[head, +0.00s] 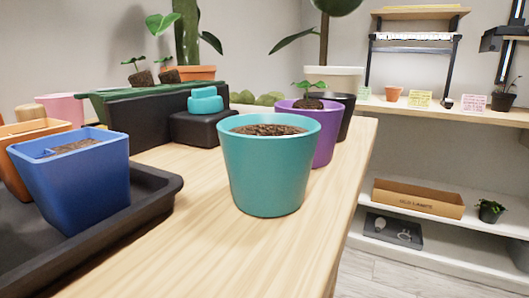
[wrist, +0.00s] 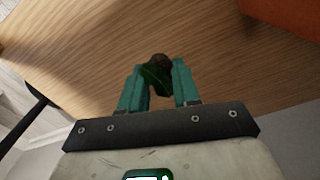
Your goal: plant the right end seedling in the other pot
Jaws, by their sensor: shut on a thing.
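In the wrist view my gripper (wrist: 160,70) is shut on a seedling (wrist: 154,78), with a dark green leaf and a brown soil plug between its teal fingers, above a wooden surface. My gripper is not visible in the head view. There, a teal round pot (head: 265,165) filled with brown soil stands on the table with no plant in it. Behind it, a purple pot (head: 322,145) holds a small green seedling (head: 309,92) in soil. Two seedlings with soil plugs (head: 142,78) (head: 169,75) stand at the dark green planter tray (head: 150,115) at back left.
A blue square pot (head: 75,185) with soil and an orange pot (head: 15,175) stand in a black tray (head: 150,195) at left. A teal object sits on a black box (head: 203,128). A black pot (head: 347,115) is behind the purple one. Bare table (head: 200,250) lies in front.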

